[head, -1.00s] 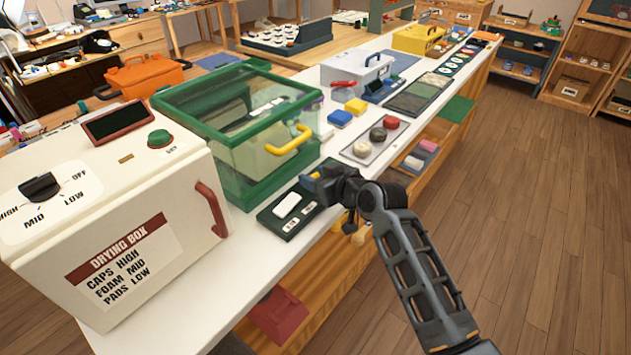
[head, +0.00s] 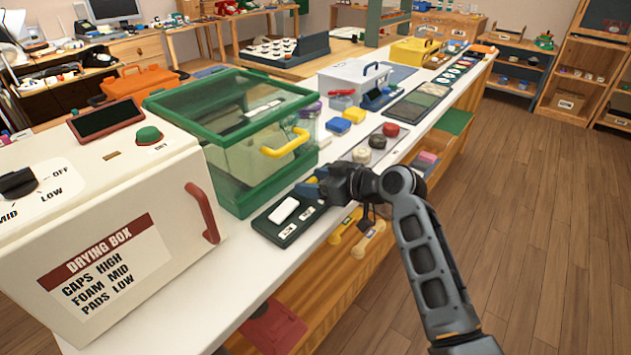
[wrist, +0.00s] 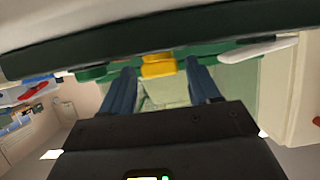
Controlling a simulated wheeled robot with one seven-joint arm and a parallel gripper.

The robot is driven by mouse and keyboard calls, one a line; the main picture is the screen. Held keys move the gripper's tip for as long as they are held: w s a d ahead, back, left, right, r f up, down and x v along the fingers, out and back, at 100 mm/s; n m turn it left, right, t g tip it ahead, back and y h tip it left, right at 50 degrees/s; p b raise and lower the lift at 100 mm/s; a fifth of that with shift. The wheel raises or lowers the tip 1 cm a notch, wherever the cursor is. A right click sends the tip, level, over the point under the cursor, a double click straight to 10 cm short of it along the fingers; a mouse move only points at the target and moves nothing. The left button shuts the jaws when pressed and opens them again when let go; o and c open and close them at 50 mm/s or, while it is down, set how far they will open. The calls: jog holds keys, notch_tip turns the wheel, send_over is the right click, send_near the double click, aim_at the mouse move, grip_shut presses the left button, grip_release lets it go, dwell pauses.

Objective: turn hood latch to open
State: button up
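The hood is a clear box with a green frame (head: 236,200) and a yellow handle (head: 286,144) on its front; its lid looks closed. My gripper (head: 312,186) is low in front of the hood's right front corner, above a dark tray. In the wrist view my gripper (wrist: 162,76) is open, its two blue-grey fingers apart. A small yellow piece (wrist: 158,66) on a green bar shows between the fingers, apparently the latch. No contact with it is visible.
The dark green tray (head: 290,235) with a white block (head: 284,209) lies under my gripper. The cream drying box (head: 165,190) stands left of the hood. Blue and yellow blocks and a panel with round knobs (head: 377,140) lie to the right. Floor at right is clear.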

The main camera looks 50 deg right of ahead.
jog(key=shift+o, duration=0.4)
jog(key=shift+s, duration=0.1)
jog(key=v, duration=0.7)
jog(key=shift+s+r+b, duration=0.15)
jog(key=shift+s+b, duration=0.15)
jog(key=shift+a, duration=0.1)
